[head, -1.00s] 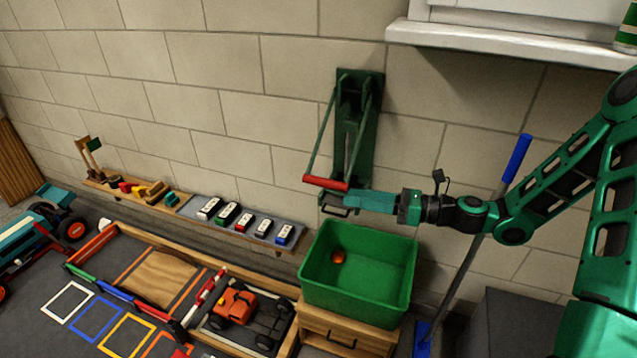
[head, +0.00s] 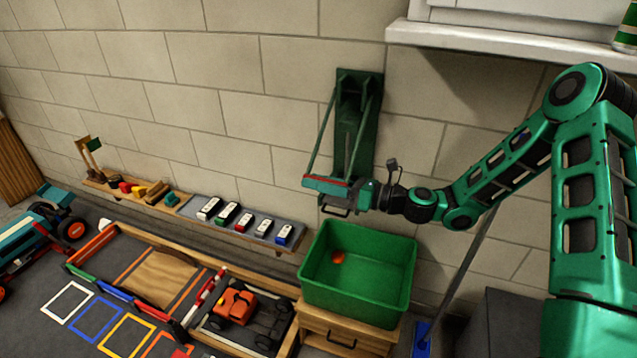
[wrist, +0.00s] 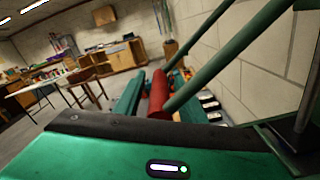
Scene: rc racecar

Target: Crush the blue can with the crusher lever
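The can crusher (head: 357,110) is a dark green plate on the wall with two lever rods. Its lever's red handle (head: 340,181) is mostly covered by my gripper (head: 322,186) in the head view. In the wrist view the red handle (wrist: 158,97) lies lengthwise between my green fingers, beside the left one (wrist: 127,97), with a thin gap showing. My gripper looks open around the handle. Whether it touches the handle cannot be told. I see no blue can; the crusher's lower part is hidden behind my gripper.
A green bin (head: 357,275) with a small orange-red item inside stands below the crusher on a wooden drawer unit (head: 345,333). A white ledge (head: 510,43) with a green can (head: 627,35) is upper right.

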